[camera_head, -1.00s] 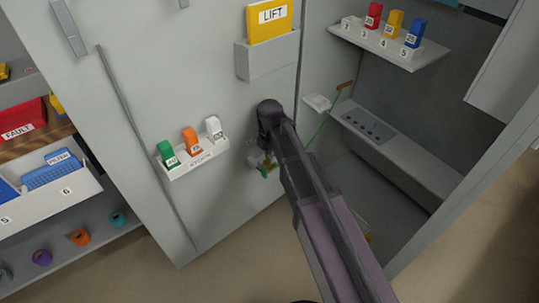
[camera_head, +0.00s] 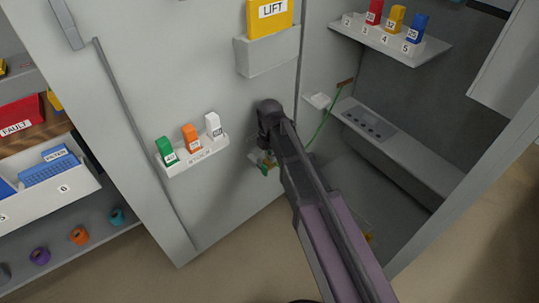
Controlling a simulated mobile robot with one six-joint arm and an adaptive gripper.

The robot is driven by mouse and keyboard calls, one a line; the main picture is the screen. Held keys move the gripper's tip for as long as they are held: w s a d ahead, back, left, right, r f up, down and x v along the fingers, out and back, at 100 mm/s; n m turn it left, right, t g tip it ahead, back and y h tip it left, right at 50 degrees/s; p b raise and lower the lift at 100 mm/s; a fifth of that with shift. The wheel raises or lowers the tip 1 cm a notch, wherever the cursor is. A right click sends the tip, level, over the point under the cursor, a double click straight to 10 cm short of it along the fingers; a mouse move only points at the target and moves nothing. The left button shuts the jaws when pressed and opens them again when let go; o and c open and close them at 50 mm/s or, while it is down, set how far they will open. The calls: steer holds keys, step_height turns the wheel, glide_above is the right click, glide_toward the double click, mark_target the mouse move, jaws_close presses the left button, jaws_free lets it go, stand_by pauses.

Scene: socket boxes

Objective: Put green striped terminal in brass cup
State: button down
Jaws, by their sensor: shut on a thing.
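My gripper (camera_head: 260,158) is small in the picture, low in front of the grey cabinet door and partly hidden behind my arm. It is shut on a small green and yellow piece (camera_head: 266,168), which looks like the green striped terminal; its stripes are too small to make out. A green wire (camera_head: 322,128) runs from behind my arm up to a brownish piece (camera_head: 345,83) inside the open cabinet. I cannot make out a brass cup for sure. A small yellowish thing (camera_head: 369,237) shows low beside my arm, mostly hidden.
A white rack (camera_head: 195,157) with green, orange and white blocks is on the door, left of my gripper. A grey ledge with a socket panel (camera_head: 368,124) and a small white holder (camera_head: 318,101) are inside the cabinet. A shelf (camera_head: 390,45) holds coloured blocks.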

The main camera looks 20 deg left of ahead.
steer(key=shift+f, duration=0.15)
steer(key=shift+c, duration=2.4)
jaws_free()
steer(key=shift+r, duration=0.2)
step_height(320, 180, up, 6)
steer(key=p, duration=0.6)
steer(key=w+d+r+m+p, duration=0.2)
steer(key=d+r+m+p, duration=0.5)
steer(key=d+m, duration=0.25)
steer(key=w+d+r+m+p, duration=0.2)
steer(key=d+r+m+p, duration=0.6)
steer(key=m, duration=0.2)
steer(key=shift+n, duration=0.25)
steer(key=w+a, duration=0.1)
steer(key=w, duration=0.3)
steer(key=w+a+f+b, duration=0.1)
steer(key=w+a, duration=0.1)
steer(key=w, duration=0.3)
steer(key=w+a, duration=0.1)
steer(key=w, duration=0.4)
steer(key=shift+w+a+f+b, duration=0.25)
steer(key=shift+f+b, duration=0.05)
steer(key=shift+f, duration=0.1)
